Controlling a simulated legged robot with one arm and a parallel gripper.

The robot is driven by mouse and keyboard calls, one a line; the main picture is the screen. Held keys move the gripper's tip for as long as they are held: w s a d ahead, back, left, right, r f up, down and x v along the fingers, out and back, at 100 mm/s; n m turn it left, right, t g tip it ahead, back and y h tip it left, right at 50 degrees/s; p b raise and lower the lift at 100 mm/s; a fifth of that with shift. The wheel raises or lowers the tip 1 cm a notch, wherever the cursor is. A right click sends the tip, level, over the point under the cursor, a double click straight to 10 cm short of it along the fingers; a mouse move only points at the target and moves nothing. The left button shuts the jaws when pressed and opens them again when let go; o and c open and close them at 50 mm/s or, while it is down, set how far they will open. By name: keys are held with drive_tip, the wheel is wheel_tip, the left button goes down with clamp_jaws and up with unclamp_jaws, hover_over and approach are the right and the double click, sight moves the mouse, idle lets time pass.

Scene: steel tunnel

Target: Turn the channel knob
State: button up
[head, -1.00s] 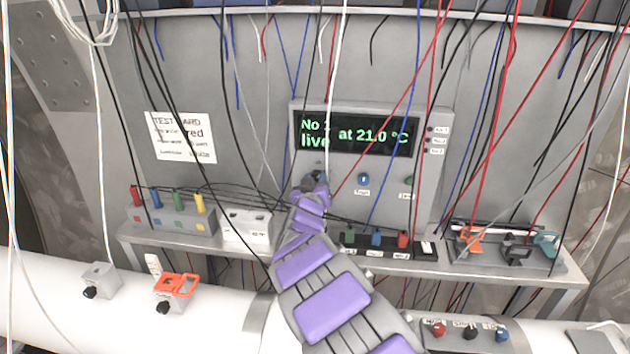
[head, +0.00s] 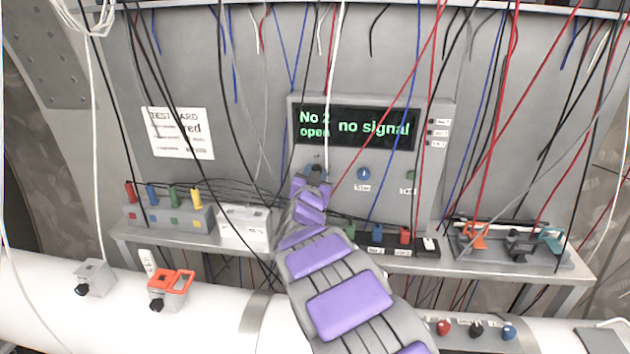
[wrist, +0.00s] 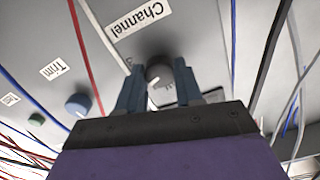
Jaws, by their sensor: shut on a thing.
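The channel knob (wrist: 159,72) is dark and round with a pale pointer mark, below the "Channel" label (wrist: 140,17) in the wrist view. My gripper (wrist: 158,80) has a finger on each side of it and is shut on it. In the head view my gripper (head: 316,172) is at the lower left of the grey instrument panel (head: 270,180) and mostly hides the knob. The panel's display (head: 356,130) reads "No 2 open" and "no signal" in green.
A blue Trim knob (head: 364,174) and a green knob (head: 411,175) sit to the right. Many loose wires hang in front of the panel. A shelf (head: 400,263) below carries coloured plugs (head: 377,236) and a white box (head: 245,225). A white pipe (head: 215,315) runs in front.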

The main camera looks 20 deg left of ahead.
drive_tip(key=shift+m+b, duration=0.4)
drive_tip(key=shift+m, duration=0.2)
drive_tip(key=shift+r, duration=0.1)
drive_tip(key=o, duration=1)
drive_tip(key=shift+o, duration=0.2)
drive_tip(key=shift+s, duration=0.1)
drive_tip(key=v, duration=1.7)
drive_tip(key=shift+b, duration=0.3)
